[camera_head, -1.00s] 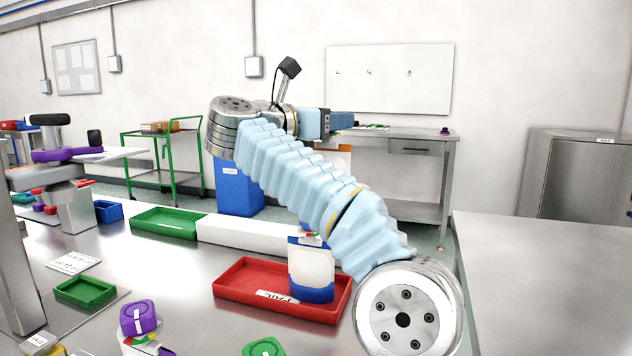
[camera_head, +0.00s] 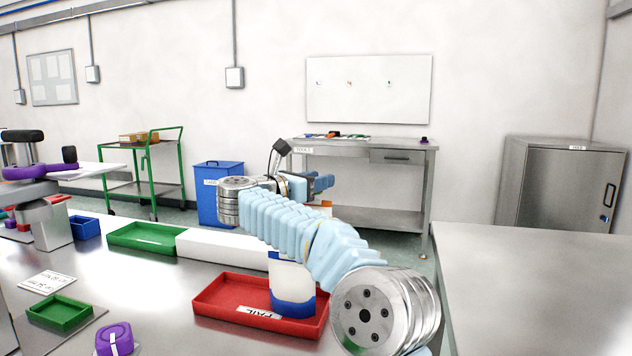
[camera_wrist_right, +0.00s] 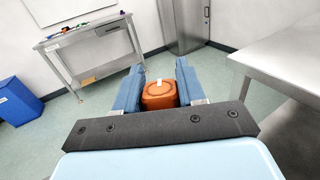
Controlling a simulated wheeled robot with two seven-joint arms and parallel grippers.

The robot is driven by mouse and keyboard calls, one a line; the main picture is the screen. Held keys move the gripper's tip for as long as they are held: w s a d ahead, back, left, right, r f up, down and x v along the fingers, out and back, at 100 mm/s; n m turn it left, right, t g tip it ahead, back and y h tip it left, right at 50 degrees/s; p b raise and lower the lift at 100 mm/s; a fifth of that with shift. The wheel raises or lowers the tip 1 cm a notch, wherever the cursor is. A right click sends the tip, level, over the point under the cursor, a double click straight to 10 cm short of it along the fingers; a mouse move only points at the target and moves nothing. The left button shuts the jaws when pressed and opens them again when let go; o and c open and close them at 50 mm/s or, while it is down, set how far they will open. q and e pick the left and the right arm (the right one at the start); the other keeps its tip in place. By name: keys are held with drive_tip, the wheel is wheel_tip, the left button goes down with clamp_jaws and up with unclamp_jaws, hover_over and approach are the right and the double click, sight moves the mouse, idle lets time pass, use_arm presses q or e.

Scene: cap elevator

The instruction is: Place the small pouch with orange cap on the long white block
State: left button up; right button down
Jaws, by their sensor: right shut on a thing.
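My right gripper (camera_head: 322,183) is raised beyond the far edge of the bench, shut on an orange cap (camera_wrist_right: 159,96) that sits between its two blue fingers in the right wrist view. In the head view a small orange part (camera_head: 326,206) shows just below the gripper, and most of the pouch is hidden behind my arm. The long white block (camera_head: 222,248) lies on the bench to the left of the gripper, its right end partly covered by my arm. My left gripper is not in view.
A red tray (camera_head: 212,304) holds a white and blue pouch (camera_head: 292,284) under my right arm. Green trays (camera_head: 140,248) and a blue bin (camera_head: 85,229) stand to the left. A purple cap (camera_head: 114,340) is at the front. Another metal table (camera_head: 530,280) stands at the right.

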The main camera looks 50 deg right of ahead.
drive_tip(key=shift+f+b, duration=0.2)
drive_tip(key=shift+b, duration=0.1)
drive_tip(key=c, duration=0.7)
unclamp_jaws()
drive_tip(key=shift+r, duration=0.1)
drive_tip(key=shift+o, duration=0.2)
drive_tip(key=shift+r, duration=0.15)
drive_tip(key=shift+a, duration=0.2)
drive_tip(key=a+b, duration=0.1)
drive_tip(key=a, duration=0.6)
